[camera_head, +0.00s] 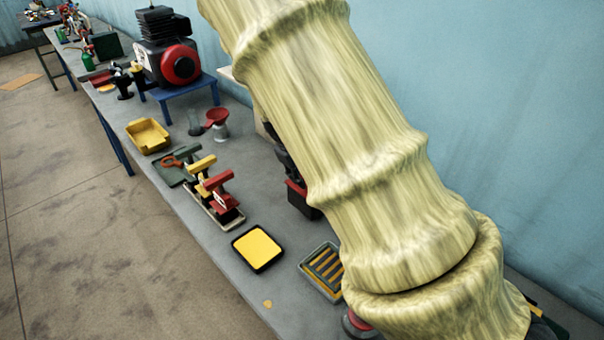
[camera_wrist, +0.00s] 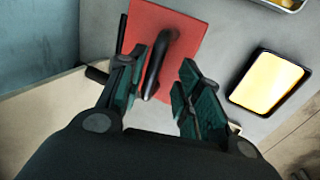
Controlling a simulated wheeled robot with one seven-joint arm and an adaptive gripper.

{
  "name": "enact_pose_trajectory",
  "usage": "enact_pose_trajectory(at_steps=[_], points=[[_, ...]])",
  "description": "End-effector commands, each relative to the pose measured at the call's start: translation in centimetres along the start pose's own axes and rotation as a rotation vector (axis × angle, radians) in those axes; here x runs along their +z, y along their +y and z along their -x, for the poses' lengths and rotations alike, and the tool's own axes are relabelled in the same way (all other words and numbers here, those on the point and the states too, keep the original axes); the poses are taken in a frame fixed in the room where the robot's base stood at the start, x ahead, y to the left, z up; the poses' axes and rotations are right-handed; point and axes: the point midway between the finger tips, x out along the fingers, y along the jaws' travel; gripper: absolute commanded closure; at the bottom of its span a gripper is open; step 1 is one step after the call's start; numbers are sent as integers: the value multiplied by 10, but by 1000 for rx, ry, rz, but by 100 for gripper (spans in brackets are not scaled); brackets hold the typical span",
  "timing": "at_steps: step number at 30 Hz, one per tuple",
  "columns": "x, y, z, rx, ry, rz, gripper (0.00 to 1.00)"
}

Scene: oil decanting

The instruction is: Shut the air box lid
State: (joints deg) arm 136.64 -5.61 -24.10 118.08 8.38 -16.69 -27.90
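In the wrist view a flat red panel (camera_wrist: 188,42) with a black raised handle (camera_wrist: 157,68) lies below my gripper; it looks like the air box lid. My gripper (camera_wrist: 164,60) is open, with its green-padded fingers apart and the handle between them in the picture. I cannot tell how far the fingertips are above the panel, or whether they touch the handle. The fingers hide part of the panel, and whether it stands open or shut is unclear. In the head view my arm hides the gripper and the panel.
A black tray with a yellow pad (camera_head: 258,248) lies on the grey bench; it shows in the wrist view too (camera_wrist: 270,82). A slatted tray (camera_head: 322,268) sits beside my arm. Red and yellow handled tools (camera_head: 217,190), a yellow bin (camera_head: 148,136) and an engine (camera_head: 168,50) stand farther along.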

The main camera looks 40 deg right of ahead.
Motion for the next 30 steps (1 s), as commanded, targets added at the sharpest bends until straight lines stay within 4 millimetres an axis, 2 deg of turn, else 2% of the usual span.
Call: enact_pose_trajectory(at_steps=[8, 24, 30], points=[[-2, 1, 11, 2, 5, 1, 65], [-1, 0, 94, 1, 5, 1, 65], [0, 0, 114, 1, 3, 1, 65]])
